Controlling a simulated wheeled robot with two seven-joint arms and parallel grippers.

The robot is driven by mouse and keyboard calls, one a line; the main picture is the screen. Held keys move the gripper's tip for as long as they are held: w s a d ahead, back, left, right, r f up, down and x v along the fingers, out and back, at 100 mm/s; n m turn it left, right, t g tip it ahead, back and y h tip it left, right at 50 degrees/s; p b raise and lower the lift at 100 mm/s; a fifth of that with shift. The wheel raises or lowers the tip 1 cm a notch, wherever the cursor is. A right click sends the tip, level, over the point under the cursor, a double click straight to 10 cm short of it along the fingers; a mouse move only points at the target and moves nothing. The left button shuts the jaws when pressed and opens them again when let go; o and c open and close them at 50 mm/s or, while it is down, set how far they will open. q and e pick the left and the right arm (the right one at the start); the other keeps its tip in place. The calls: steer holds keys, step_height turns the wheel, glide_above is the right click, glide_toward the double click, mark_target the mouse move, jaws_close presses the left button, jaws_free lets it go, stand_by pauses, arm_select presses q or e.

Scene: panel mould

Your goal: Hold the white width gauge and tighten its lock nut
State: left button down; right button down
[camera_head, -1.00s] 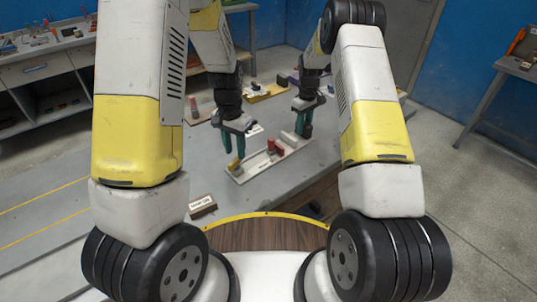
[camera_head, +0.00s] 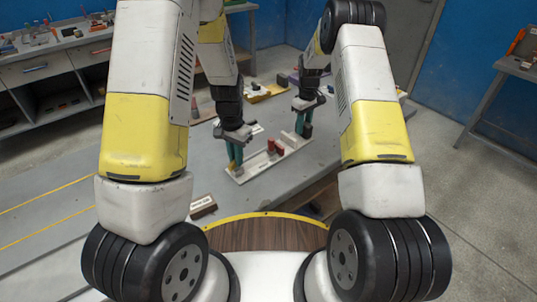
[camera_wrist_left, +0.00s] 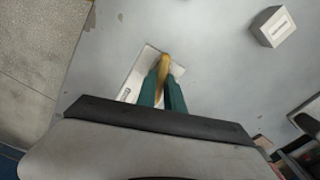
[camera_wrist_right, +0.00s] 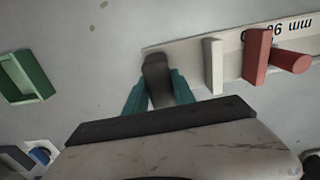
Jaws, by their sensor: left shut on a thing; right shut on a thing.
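The white width gauge (camera_head: 258,167) lies on the grey table as a long flat strip with upright parts. My left gripper (camera_head: 235,164) is shut on a yellow-brown upright piece (camera_wrist_left: 165,62) at the gauge's near left end. My right gripper (camera_head: 303,129) is shut on a dark grey upright block (camera_wrist_right: 157,68) at the other end. In the right wrist view, a white upright plate (camera_wrist_right: 213,64) and a red block with a round red peg (camera_wrist_right: 256,56) stand along the strip. I cannot tell which part is the lock nut.
A small white-faced label block (camera_head: 203,206) lies near the table's front edge. In the right wrist view, a green open frame (camera_wrist_right: 25,77) lies beside the gauge. A yellow piece with dark parts (camera_head: 262,92) sits further back.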

arm_select(q)
steer(key=m, duration=0.5)
steer(key=shift+m, duration=0.4)
steer(key=m, duration=1)
steer(key=shift+m, duration=2.1)
steer(key=c, duration=1.4)
jaws_free()
steer(key=shift+c, duration=0.2)
